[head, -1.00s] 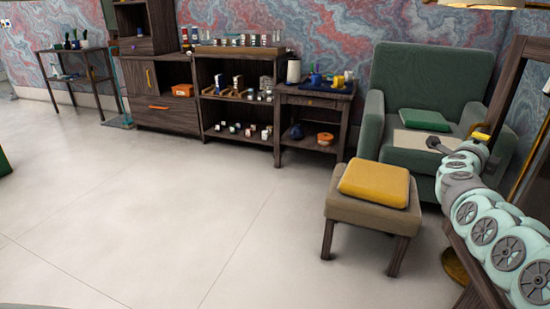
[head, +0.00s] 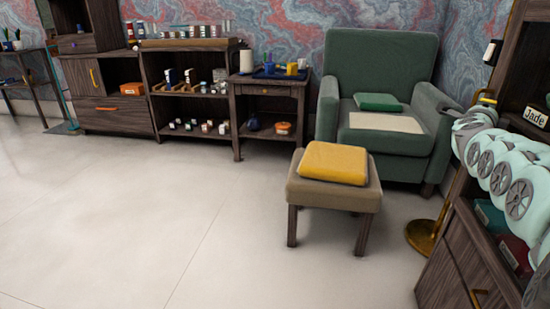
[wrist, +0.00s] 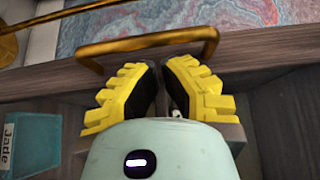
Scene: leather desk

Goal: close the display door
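The display cabinet (head: 455,250) of dark wood stands at the right edge of the head view, partly hidden by my arm. A dark wooden upright (head: 508,62) rises there; I cannot tell surely whether it is the door's frame. In the wrist view a wooden strip (wrist: 265,45), likely the door edge, carries a bent brass handle (wrist: 150,43). My gripper (head: 486,97) is beside the upright. In the wrist view its yellow fingers (wrist: 161,68) are close together, with nothing seen between them, just short of the handle. How far the door stands open is unclear.
A teal box (head: 490,216) and a red box (head: 515,252) show in the cabinet. A brass lamp base (head: 421,236) stands close to its left. A footstool (head: 333,193) with a yellow cushion and a green armchair (head: 380,65) stand beyond. The floor at left is clear.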

